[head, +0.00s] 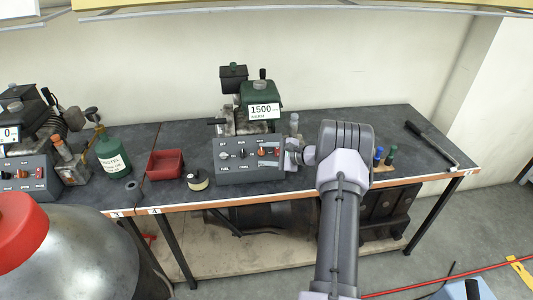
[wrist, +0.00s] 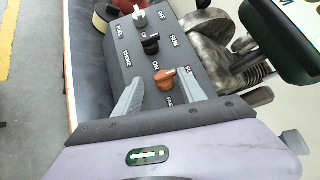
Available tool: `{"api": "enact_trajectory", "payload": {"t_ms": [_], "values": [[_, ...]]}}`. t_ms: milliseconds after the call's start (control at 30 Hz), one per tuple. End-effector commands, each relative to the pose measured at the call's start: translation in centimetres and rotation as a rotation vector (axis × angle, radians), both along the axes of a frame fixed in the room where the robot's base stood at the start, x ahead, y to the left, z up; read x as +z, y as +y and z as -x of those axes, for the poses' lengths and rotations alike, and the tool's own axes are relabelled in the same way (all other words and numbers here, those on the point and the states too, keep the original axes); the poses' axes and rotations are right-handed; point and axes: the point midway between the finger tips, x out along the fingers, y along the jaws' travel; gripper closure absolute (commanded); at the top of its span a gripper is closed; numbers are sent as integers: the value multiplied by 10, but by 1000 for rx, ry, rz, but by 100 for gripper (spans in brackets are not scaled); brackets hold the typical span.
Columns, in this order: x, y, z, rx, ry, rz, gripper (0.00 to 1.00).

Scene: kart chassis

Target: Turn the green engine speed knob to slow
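No green knob shows on the control panel (head: 250,175). The wrist view shows a white knob (wrist: 139,18), a black knob (wrist: 151,44) and an orange knob (wrist: 165,78) in a row on the panel. The orange knob is beside partly covered lettering that seems to read "SL" and "FAS". My gripper (wrist: 161,75) is open, with one finger on each side of the orange knob; I cannot tell whether they touch it. In the head view my gripper (head: 292,155) is at the panel's right end. The engine display (head: 263,111) reads 1500.
The engine (head: 262,93) with a dark green cover stands behind the panel. A red bin (head: 165,165), a tape roll (head: 197,181) and a green bottle (head: 112,155) are to the left.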

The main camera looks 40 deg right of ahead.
Motion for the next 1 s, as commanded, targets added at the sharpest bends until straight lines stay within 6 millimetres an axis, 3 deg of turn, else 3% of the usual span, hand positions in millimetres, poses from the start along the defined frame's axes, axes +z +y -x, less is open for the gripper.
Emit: {"api": "enact_trajectory", "payload": {"t_ms": [367,467,800,1000], "values": [[9,-5,8,-4,-6,1,53],[18,-11,26,-7,-5,1,53],[59,-39,120,-5,-5,2,53],[68,-47,149,-2,-4,1,53]]}}
